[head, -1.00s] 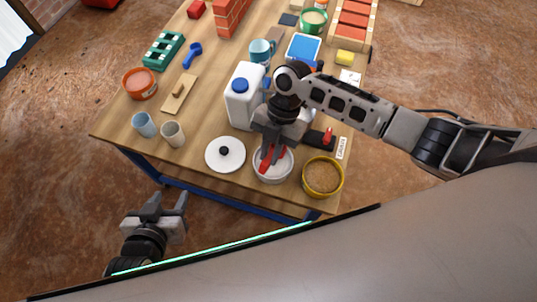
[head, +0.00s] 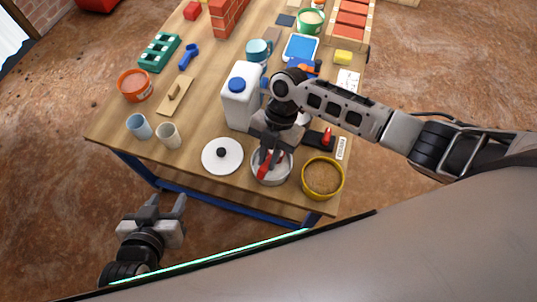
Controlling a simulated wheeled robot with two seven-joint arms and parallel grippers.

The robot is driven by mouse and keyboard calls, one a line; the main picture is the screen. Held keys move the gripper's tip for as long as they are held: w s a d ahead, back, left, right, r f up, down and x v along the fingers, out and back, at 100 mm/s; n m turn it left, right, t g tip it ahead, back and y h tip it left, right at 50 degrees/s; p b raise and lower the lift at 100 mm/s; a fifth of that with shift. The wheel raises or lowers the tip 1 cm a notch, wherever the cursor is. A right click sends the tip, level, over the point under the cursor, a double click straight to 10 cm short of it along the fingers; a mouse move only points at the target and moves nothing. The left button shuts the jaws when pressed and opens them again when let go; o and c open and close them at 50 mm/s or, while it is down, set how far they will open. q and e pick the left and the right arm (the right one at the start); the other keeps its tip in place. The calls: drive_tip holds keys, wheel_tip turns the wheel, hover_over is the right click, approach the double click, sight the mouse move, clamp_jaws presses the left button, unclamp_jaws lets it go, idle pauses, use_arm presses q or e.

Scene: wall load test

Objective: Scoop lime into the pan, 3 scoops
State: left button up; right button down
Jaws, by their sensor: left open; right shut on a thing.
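My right gripper (head: 273,146) is shut on a red scoop (head: 265,168), which dips into a round, pale grey-white tub (head: 286,174) near the table's front edge. The tub's contents are mostly hidden by the scoop and gripper. A white lid with a black knob (head: 211,163) lies just left of the tub. A pale round piece (head: 304,119), possibly the pan, shows partly behind my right gripper, by a dark base (head: 318,141); I cannot tell for sure. My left gripper (head: 167,205) is open and empty, off the table's front edge.
A yellow tub of brown grainy stuff (head: 322,177) stands right of the scoop, near the corner. A white jug with a blue cap (head: 239,104) stands close behind my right gripper. Two cups (head: 168,137) and a wooden float (head: 175,97) are at the left.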

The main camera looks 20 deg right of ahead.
sight(269, 161)
idle(0.3)
drive_tip(key=shift+r+p, duration=2.5)
drive_tip(key=shift+r, duration=0.3)
